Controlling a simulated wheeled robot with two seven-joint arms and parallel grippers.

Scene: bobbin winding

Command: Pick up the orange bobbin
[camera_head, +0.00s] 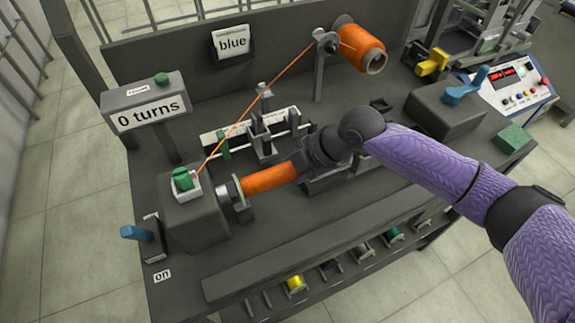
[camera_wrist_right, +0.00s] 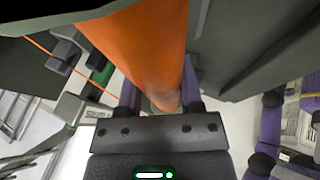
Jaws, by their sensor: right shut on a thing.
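The orange bobbin (camera_head: 268,178) lies on its side at the end of the grey winder block's spindle (camera_head: 224,188). My right gripper (camera_head: 297,169) reaches it from the right and is shut on its right end. In the right wrist view the orange bobbin (camera_wrist_right: 140,45) runs between the two fingers of my right gripper (camera_wrist_right: 160,95). The head view does not show clearly whether the bobbin is still on the spindle. My left gripper is not in view.
A "0 turns" display (camera_head: 148,112) and blue lever (camera_head: 137,232) are left. Several bobbins, including a yellow one (camera_head: 295,284), lie in the front rack.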

